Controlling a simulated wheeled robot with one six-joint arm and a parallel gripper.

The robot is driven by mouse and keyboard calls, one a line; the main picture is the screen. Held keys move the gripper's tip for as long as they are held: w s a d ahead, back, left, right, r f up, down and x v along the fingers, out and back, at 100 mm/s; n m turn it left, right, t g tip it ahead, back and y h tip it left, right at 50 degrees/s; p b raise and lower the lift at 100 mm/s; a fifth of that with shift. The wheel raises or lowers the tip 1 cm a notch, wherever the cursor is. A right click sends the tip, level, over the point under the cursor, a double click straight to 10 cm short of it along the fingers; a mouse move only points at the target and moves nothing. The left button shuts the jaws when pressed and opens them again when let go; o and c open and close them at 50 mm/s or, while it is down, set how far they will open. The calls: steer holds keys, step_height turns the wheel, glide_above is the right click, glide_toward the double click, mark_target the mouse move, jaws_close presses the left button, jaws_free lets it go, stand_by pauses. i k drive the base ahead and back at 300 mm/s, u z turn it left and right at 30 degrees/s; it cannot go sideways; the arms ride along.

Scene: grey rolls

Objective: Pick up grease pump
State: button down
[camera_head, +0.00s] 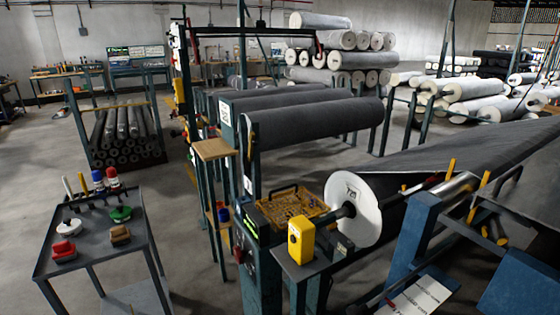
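No thing in the camera view can be told for certain as the grease pump. Several small items stand on a dark metal cart (92,241) at the lower left. They include a red item (63,251), a white round item (68,227), a green item (121,214) and a brown item (120,235). At the cart's far edge stand a blue-capped bottle (98,181), a red-capped bottle (113,179) and upright tools with pale yellow handles (67,187). My gripper is not in view.
A roll machine with a yellow box (301,240) and a large white disc (352,209) fills the middle and right. A narrow wooden-topped stand (213,149) stands right of the cart. Bare floor (176,215) lies between them. Rolls are stacked behind.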

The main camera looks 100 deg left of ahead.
mark_target(114, 181)
steer(key=u, duration=3.9)
steer(key=k, duration=0.55)
steer(key=z, duration=1.45)
steer(key=i, duration=1)
steer(key=u, duration=0.55)
